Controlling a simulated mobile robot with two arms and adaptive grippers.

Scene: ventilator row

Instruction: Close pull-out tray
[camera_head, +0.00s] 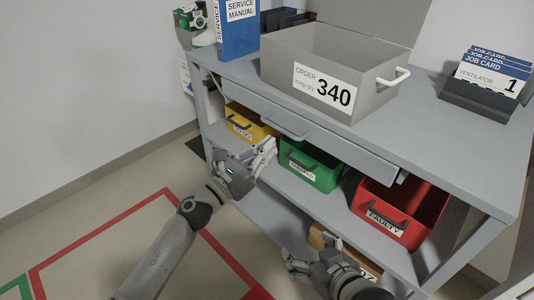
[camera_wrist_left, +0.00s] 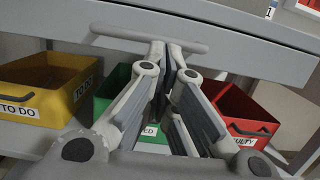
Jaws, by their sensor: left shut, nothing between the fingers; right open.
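The pull-out tray (camera_head: 345,148) is a long grey drawer under the bench top, with a bar handle (camera_head: 284,128) on its front. Its right end stands slightly proud of the bench frame. My left gripper (camera_head: 271,146) is shut and empty, just below and in front of the handle. In the left wrist view its fingertips (camera_wrist_left: 166,48) overlap the handle (camera_wrist_left: 120,34) against the tray front (camera_wrist_left: 225,40); whether they touch cannot be told. My right gripper (camera_head: 290,262) is open and empty, low in front of the lower shelf.
Yellow (camera_head: 243,128), green (camera_head: 312,167) and red (camera_head: 400,212) bins stand on the shelf below the tray. A grey order box (camera_head: 285,55), a blue binder (camera_head: 238,35) and a job card holder (camera_head: 480,98) stand on the bench top (camera_head: 425,120). Floor at left is clear.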

